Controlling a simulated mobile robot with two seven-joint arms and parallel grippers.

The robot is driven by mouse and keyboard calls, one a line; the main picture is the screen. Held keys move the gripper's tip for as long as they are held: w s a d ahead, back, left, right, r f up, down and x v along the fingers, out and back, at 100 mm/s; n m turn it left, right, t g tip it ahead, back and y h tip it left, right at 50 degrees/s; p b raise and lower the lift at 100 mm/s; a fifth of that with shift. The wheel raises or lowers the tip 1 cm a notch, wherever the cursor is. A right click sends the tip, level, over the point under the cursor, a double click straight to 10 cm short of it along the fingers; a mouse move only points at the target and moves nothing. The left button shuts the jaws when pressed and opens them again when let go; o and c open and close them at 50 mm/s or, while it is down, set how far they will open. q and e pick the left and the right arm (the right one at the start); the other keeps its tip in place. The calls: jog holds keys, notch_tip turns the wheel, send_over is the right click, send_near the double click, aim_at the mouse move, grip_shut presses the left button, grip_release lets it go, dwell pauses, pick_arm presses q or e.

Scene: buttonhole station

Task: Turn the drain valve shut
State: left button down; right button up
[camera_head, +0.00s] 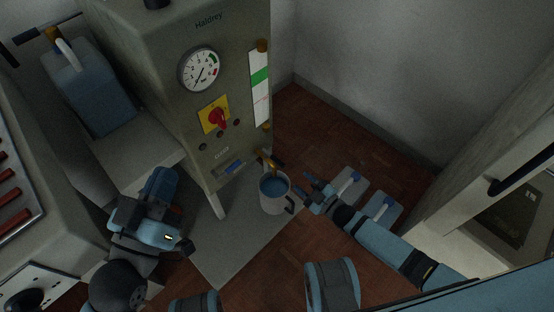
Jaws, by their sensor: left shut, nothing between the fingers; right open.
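The drain valve (271,161), a small brass-coloured fitting, sticks out low on the front corner of the grey Haldrey machine (174,108). Its handle position is too small to tell. A light grey jug (274,203) with a dark handle stands on the floor mat below it and holds blue liquid. My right gripper (311,190) is open and empty, right of the jug and apart from the valve. My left gripper (187,247) is shut and empty, low in front of the machine and left of the jug.
The machine front carries a pressure gauge (200,69), a red knob (218,119) on a yellow plate and a sight strip (259,88). A blue tank (92,90) stands at the left. Light blue-and-white items (378,208) lie behind my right arm. A cabinet (462,192) is at right.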

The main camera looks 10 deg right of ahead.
aim_at(281, 163)
jog(key=b+x, duration=0.3)
jog(key=x, duration=0.7)
jog(key=shift+f, duration=0.1)
pick_arm(q)
jog(key=shift+w+d+f+m+g, duration=0.15)
jog(key=shift+f+g, duration=0.35)
jog(key=shift+f, duration=0.85)
jog(key=shift+s+d+f+m+g, duration=0.15)
jog(key=shift+f+g, duration=0.35)
jog(key=shift+f, duration=0.8)
pick_arm(e)
jog(key=shift+w+a, duration=0.45)
jog(key=shift+w, duration=0.15)
pick_arm(q)
jog(key=shift+w, duration=0.1)
pick_arm(e)
jog(key=shift+c, duration=0.3)
grip_shut()
